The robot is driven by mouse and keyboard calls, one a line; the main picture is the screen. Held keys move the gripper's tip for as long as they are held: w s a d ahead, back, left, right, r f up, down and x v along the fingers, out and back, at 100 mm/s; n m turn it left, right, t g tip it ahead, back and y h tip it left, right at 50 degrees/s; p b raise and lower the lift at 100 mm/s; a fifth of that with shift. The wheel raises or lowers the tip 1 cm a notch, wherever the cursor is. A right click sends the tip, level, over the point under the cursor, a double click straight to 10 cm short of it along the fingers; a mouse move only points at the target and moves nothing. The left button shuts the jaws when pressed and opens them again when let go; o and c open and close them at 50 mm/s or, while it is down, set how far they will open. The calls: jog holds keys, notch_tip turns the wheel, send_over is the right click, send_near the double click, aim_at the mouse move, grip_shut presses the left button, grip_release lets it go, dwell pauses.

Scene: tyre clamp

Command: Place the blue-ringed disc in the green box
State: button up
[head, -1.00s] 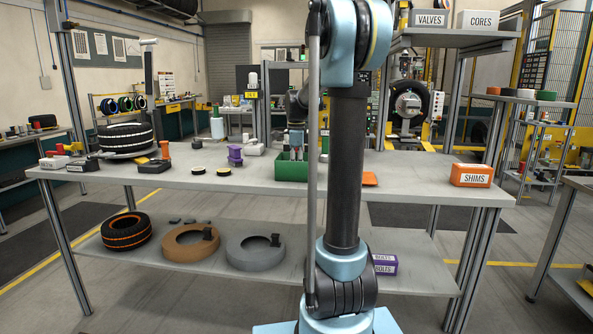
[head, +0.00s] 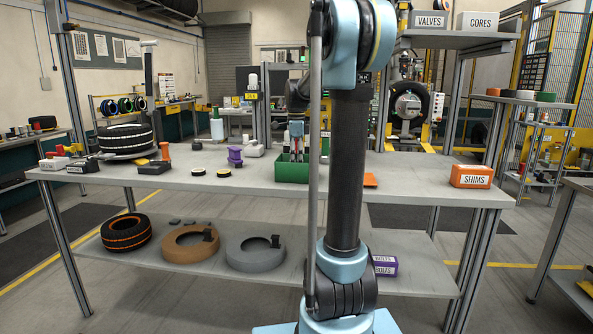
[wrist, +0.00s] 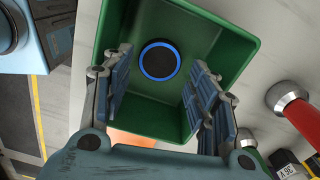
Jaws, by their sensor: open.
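The blue-ringed disc (wrist: 159,60) is dark with a bright blue ring. In the wrist view it lies flat inside the green box (wrist: 118,139), apart from the walls. My gripper (wrist: 160,78) is open over the box, with a finger to each side of the disc and neither seen touching it. In the head view my gripper (head: 296,154) points down into the green box (head: 292,173) on the table. The box's front wall hides the disc there.
An orange SHIMS box (head: 471,176) is at the table's right. A red-and-silver part (wrist: 297,112) lies beside the green box. My arm hides some of the table.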

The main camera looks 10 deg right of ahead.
notch_tip(320, 180, up, 8)
dwell(0.4)
jog(key=shift+r, duration=0.1)
